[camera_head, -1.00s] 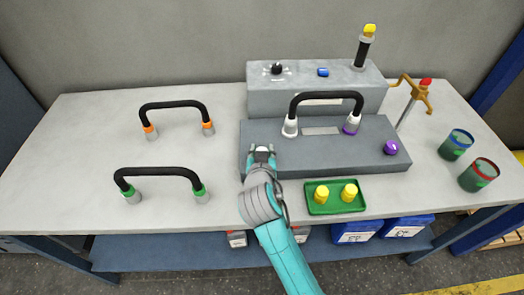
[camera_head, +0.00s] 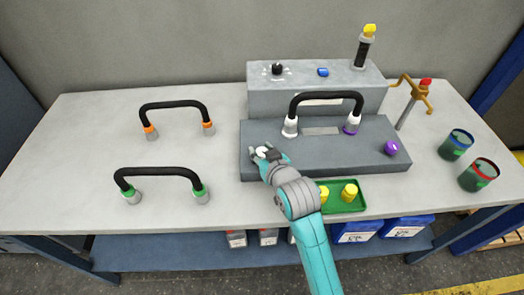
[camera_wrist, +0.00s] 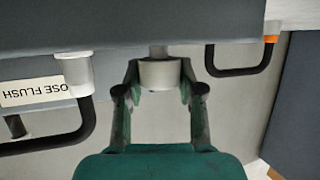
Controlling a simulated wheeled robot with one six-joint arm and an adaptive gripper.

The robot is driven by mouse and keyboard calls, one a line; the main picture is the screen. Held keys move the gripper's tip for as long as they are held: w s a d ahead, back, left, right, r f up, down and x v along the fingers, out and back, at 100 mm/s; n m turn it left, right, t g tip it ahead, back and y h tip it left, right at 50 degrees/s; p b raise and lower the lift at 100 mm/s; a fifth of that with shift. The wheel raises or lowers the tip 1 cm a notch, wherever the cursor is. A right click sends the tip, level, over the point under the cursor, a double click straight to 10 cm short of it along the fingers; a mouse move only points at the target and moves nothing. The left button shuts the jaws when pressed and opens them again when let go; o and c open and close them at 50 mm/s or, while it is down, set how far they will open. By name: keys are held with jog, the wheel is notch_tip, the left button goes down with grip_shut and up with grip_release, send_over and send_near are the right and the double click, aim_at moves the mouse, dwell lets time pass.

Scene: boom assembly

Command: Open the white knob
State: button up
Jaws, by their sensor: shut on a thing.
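The white knob (camera_wrist: 160,74) sits on the front part of the grey box between my two fingers in the wrist view. Its short stem joins the box above it in that view. My gripper (camera_wrist: 160,84) is shut on the knob, with a finger on each side. In the head view my gripper (camera_head: 262,154) is at the left end of the low grey box (camera_head: 345,160) and the white knob (camera_head: 262,150) shows only in part between the fingers. A purple knob (camera_head: 391,148) is at the box's right end.
A black hose with white and purple ends (camera_head: 326,98) arches over the box. A green tray (camera_head: 350,206) with yellow caps lies partly behind my arm. Two more hoses (camera_head: 174,104) (camera_head: 157,172) stand at left. Two cups (camera_head: 456,145) (camera_head: 479,175) are at right.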

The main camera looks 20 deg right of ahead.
jog(key=o, duration=1.2)
jog(key=shift+c, duration=0.2)
jog(key=v, duration=0.7)
jog(key=shift+s, duration=0.2)
